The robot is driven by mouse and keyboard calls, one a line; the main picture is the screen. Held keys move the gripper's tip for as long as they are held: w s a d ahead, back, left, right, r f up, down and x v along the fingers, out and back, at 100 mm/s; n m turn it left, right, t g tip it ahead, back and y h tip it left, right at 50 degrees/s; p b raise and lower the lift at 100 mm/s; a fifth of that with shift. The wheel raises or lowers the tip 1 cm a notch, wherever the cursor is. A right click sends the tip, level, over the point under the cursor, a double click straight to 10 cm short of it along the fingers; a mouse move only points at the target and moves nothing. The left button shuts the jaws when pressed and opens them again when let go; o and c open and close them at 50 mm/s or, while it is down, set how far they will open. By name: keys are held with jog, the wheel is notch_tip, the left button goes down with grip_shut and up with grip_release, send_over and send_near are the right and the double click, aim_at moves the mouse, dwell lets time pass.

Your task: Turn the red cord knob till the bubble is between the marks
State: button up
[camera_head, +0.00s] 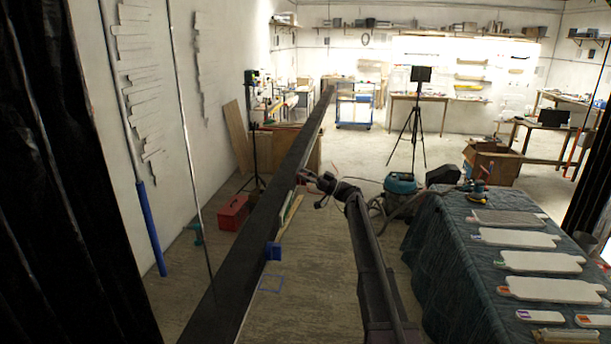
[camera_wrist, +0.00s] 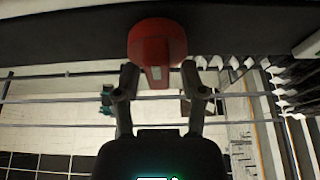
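The red knob (camera_wrist: 157,45) sits on the underside of a dark bar (camera_wrist: 230,30) in the wrist view, with a pale patch on its lower part. My gripper (camera_wrist: 158,68) comes from below, its fingers spread about as wide as the knob. The fingertips are at the knob's lower left and right edges; contact cannot be told. In the head view my gripper (camera_head: 308,178) is beside a long dark beam (camera_head: 262,205), where the knob is too small to make out clearly. No bubble or marks can be made out in either view.
A red toolbox (camera_head: 233,212) stands on the floor to the left. A cloth-covered table (camera_head: 440,262) with several pale plaques is at the right. A tripod (camera_head: 416,120) stands farther back.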

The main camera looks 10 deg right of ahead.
grip_shut()
jog(key=shift+s+d, duration=0.15)
jog(key=shift+d, duration=0.05)
jog(key=shift+a, duration=0.15)
jog(key=shift+m+t, duration=0.3)
jog(key=shift+m, duration=0.4)
